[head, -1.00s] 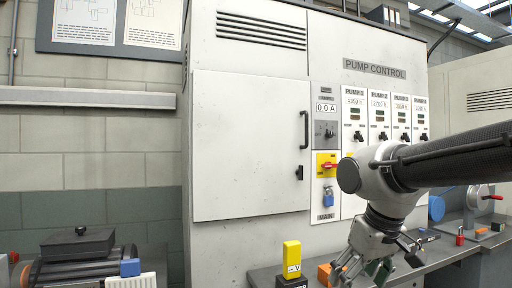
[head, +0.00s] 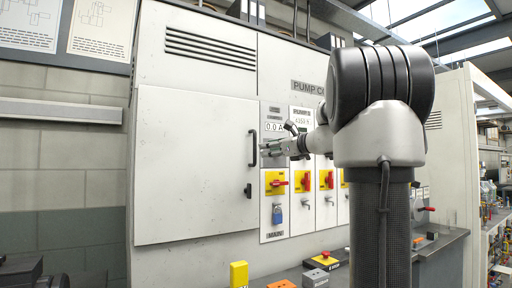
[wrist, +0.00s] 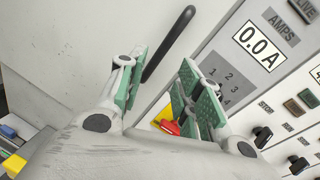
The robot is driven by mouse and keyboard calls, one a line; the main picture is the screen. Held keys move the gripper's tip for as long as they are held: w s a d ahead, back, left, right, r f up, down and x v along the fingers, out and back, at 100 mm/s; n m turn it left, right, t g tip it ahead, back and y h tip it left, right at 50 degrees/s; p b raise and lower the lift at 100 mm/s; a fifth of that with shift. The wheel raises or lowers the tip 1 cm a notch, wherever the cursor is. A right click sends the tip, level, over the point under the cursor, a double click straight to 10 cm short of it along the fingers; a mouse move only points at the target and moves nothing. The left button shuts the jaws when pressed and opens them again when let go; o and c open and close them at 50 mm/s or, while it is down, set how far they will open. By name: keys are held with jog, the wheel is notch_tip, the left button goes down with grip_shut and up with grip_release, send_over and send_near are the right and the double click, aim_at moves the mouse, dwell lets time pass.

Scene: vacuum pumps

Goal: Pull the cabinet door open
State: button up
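The cabinet door (head: 190,165) is a large pale grey panel at the left of the pump control cabinet, and it looks closed. Its black vertical handle (head: 253,148) is on the door's right side, with a small black latch (head: 248,190) below it. My gripper (head: 268,148) is just right of the handle at about its height. In the wrist view my gripper (wrist: 163,64) is open, its green-padded fingers apart, and the black handle (wrist: 168,44) shows between and beyond the fingertips. I cannot tell if a finger touches it.
A yellow and red main switch (head: 277,182) and a blue padlock (head: 278,214) are below my gripper. Several pump panels with red-handled switches (head: 307,180) are to the right, partly behind my arm. A bench (head: 440,243) with a yellow block (head: 238,273) stands in front.

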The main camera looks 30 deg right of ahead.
jog(key=r+m, duration=0.2)
jog(key=m, duration=0.1)
send_over(255, 161)
jog(key=shift+w+d+f+t, duration=0.15)
jog(key=shift+w+f+t, duration=0.15)
jog(key=shift+w+f, duration=0.1)
jog(key=shift+c, duration=0.2)
grip_shut()
